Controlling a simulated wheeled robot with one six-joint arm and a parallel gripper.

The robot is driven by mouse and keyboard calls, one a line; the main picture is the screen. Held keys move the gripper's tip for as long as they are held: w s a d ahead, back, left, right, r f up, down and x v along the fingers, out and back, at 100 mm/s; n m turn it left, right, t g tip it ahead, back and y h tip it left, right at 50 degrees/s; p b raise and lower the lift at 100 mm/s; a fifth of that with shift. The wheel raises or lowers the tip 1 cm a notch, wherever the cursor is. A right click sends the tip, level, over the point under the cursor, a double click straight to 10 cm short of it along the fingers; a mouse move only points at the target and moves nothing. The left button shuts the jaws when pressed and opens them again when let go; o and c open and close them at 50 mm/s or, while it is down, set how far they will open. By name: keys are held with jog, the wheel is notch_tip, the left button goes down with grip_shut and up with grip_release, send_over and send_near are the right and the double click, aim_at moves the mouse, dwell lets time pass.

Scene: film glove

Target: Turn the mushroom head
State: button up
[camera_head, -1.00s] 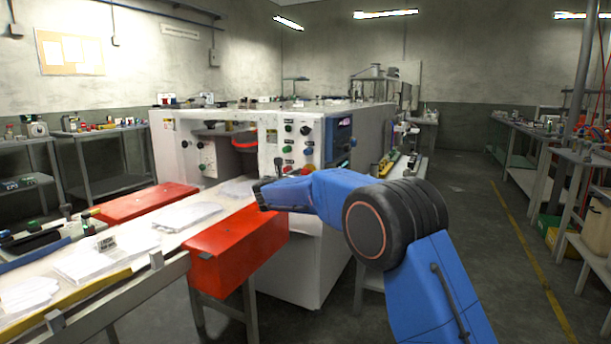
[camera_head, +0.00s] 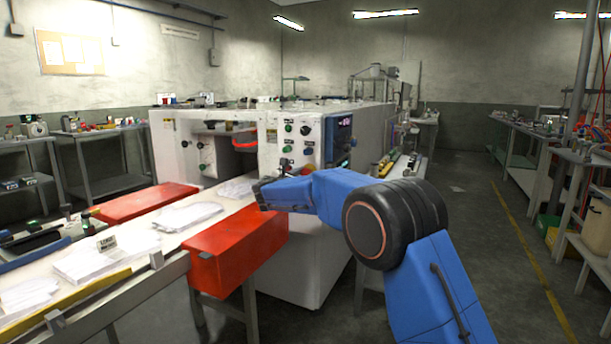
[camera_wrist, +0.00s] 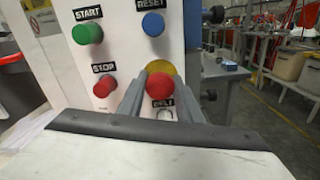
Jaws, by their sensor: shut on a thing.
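The red mushroom head (camera_wrist: 160,86) has a yellow collar behind it, on the white panel above a label reading "BELT" in the wrist view. The two grey fingers of my gripper (camera_wrist: 161,84) stand on its left and right sides and are shut on it. Its turn angle cannot be read. In the head view my blue arm reaches to the panel (camera_head: 299,128) on the machine's front, and the grip itself is hard to make out there.
The green START button (camera_wrist: 87,33), blue RESET button (camera_wrist: 153,24) and red STOP button (camera_wrist: 104,87) sit close around the fingers. A red box-like cover (camera_head: 235,250) and a white table with stacked gloves (camera_head: 95,260) lie left of my arm. Open floor is to the right.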

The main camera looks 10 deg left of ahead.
jog(key=shift+m, duration=1.5)
jog(key=o, duration=1)
jog(key=shift+o, duration=0.2)
jog(key=v, duration=1.7)
jog(key=shift+s, duration=0.15)
